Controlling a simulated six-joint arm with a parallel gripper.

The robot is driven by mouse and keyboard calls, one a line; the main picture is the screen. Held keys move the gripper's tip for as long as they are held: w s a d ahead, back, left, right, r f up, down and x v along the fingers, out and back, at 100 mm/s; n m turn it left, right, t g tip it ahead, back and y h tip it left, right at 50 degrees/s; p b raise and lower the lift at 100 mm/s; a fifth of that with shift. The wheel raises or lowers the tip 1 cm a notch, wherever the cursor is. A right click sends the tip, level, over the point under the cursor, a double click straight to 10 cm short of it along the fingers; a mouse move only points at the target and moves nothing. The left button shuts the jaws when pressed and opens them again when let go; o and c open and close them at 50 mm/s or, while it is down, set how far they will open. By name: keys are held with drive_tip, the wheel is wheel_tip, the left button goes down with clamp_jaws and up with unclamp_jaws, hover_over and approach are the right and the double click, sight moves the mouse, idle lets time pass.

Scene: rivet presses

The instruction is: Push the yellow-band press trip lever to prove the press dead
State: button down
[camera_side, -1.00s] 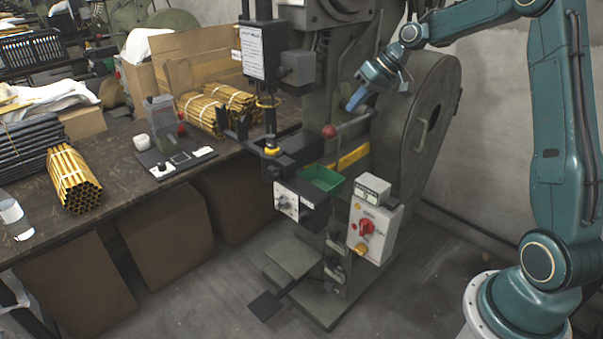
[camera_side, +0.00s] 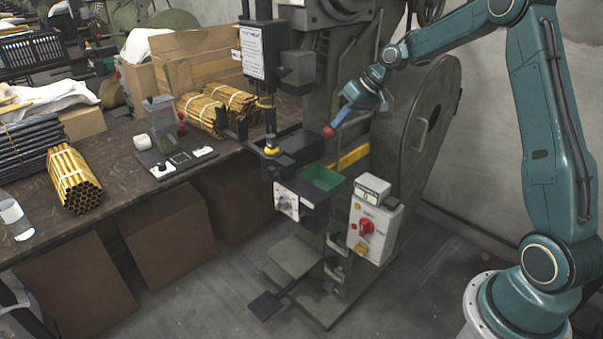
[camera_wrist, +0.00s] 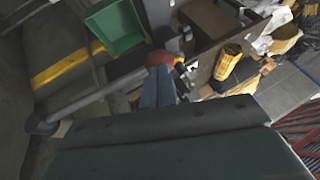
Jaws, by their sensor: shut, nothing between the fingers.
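The press trip lever ends in a red ball knob (camera_side: 329,131), and its grey rod (camera_wrist: 85,107) crosses the left of the wrist view. A yellow band (camera_side: 352,157) runs along the press body below the lever. My gripper (camera_side: 338,121) is shut and empty, with its blue fingers right at the knob, just above and right of it. In the wrist view the fingertips (camera_wrist: 158,72) overlap the lower edge of the knob (camera_wrist: 161,58). I cannot tell whether they touch it. My gripper partly hides the rod in the side view.
A green tray (camera_side: 321,178) sits below the lever. A white control box (camera_side: 374,228) with a red switch stands to its right. The large flywheel guard (camera_side: 428,125) is close to the right of my gripper. The bench (camera_side: 110,195) with tube bundles lies left.

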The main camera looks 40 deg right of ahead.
drive_tip(key=shift+a+f+h, duration=0.2)
drive_tip(key=shift+f+h, duration=0.05)
drive_tip(key=shift+f, duration=0.25)
drive_tip(key=shift+a+f+h, duration=0.15)
drive_tip(key=shift+f+h, duration=0.1)
drive_tip(key=shift+f, duration=0.25)
wheel_tip(320, 180, down, 7)
drive_tip(key=h, duration=0.2)
drive_tip(key=shift+s+r+n, duration=0.15)
drive_tip(key=shift+r+n, duration=0.05)
drive_tip(key=shift+n, duration=0.2)
drive_tip(key=shift+r, duration=0.15)
drive_tip(key=a+v, duration=0.1)
drive_tip(key=v, duration=1.3)
drive_tip(key=shift+r, duration=0.4)
